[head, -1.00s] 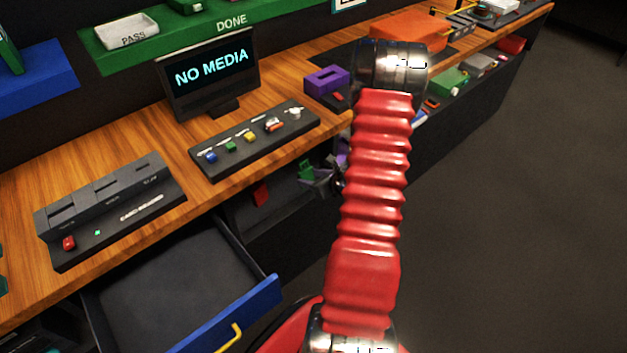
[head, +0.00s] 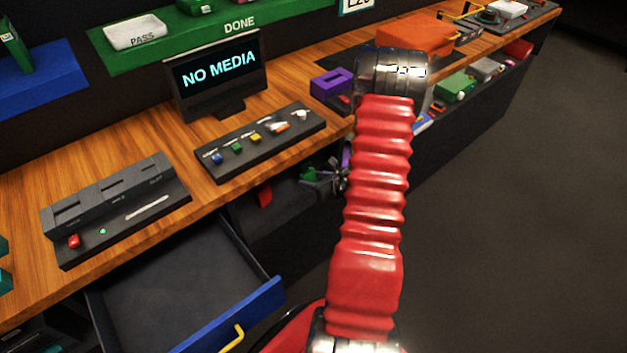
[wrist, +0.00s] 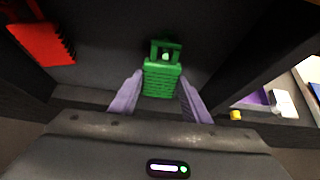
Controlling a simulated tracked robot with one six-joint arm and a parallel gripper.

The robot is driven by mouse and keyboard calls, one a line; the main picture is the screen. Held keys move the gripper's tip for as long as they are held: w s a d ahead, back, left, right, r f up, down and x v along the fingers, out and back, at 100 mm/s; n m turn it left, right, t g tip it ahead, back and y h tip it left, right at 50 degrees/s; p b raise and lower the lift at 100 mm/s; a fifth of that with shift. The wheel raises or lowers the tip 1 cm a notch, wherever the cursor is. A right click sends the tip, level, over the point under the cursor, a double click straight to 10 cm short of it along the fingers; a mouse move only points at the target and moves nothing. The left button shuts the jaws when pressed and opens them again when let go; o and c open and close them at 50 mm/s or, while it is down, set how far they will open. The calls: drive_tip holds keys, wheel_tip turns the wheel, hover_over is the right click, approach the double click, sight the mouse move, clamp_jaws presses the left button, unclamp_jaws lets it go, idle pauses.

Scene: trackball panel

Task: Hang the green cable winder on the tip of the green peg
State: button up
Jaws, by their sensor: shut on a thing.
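My gripper (wrist: 159,82) is shut on the green cable winder (wrist: 160,78), which sits between the two purple fingers in the wrist view. The winder has a ribbed body and a square loop at its far end. A small pale green spot (wrist: 165,57) shows inside the loop; it may be the tip of the green peg, but I cannot tell whether the loop is around it or only in line with it. In the head view the winder (head: 310,174) and my gripper (head: 328,182) are small, below the bench edge, partly hidden by my red arm.
A red ribbed piece (wrist: 42,43) is at the upper left of the wrist view, against the dark panel. A dark upright divider (wrist: 255,60) stands to the right. In the head view an open drawer (head: 255,312) with a blue front juts out below the wooden bench (head: 130,145).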

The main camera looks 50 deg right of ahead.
drive_tip(key=o, duration=1.1)
drive_tip(key=v, duration=1.3)
drive_tip(key=shift+s+r, duration=0.15)
drive_tip(key=shift+s, duration=0.2)
